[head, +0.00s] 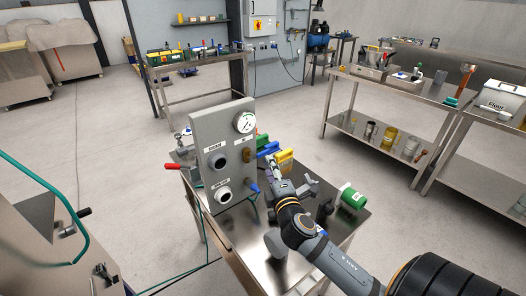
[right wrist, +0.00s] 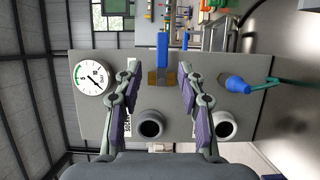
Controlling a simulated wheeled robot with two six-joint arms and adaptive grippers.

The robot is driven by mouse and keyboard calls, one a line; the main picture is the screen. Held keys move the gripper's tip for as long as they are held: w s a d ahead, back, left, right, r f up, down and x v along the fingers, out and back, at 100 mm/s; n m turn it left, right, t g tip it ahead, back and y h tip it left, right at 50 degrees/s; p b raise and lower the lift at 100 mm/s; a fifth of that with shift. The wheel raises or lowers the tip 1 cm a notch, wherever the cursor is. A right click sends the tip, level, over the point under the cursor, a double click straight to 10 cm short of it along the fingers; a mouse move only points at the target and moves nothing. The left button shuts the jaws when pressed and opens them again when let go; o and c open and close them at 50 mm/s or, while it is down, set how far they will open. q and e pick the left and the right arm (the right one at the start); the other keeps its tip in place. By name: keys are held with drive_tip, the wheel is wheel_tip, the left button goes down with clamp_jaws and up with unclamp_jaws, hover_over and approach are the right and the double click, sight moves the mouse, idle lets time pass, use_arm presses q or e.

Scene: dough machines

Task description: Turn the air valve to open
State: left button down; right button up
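The air valve has a brass body (right wrist: 162,77) and a blue lever handle (right wrist: 162,48) on a grey panel (head: 206,125). In the head view the blue handle (head: 268,149) sticks out to the right of the panel. My right gripper (right wrist: 158,72) is open, with one finger on each side of the valve in the right wrist view. Gaps show between the fingers and the valve; contact is not visible. In the head view my right gripper (head: 272,170) is just in front of the handle. My left gripper is out of view.
Shelves (head: 395,100) stand at right; the floor between is clear.

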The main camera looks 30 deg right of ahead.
sight(264, 154)
drive_tip(key=p+x, duration=0.1)
drive_tip(key=x, duration=0.3)
drive_tip(key=shift+w+d, duration=0.1)
drive_tip(key=shift+w, duration=0.15)
drive_tip(key=x, duration=0.4)
drive_tip(key=shift+w+f+p, duration=0.1)
drive_tip(key=shift+f+p, duration=0.05)
drive_tip(key=shift+p, duration=0.15)
drive_tip(key=shift+w+f, duration=0.1)
drive_tip(key=shift+w, duration=0.05)
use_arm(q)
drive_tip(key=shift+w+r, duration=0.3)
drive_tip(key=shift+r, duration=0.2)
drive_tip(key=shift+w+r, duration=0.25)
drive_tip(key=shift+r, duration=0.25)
use_arm(e)
clamp_jaws()
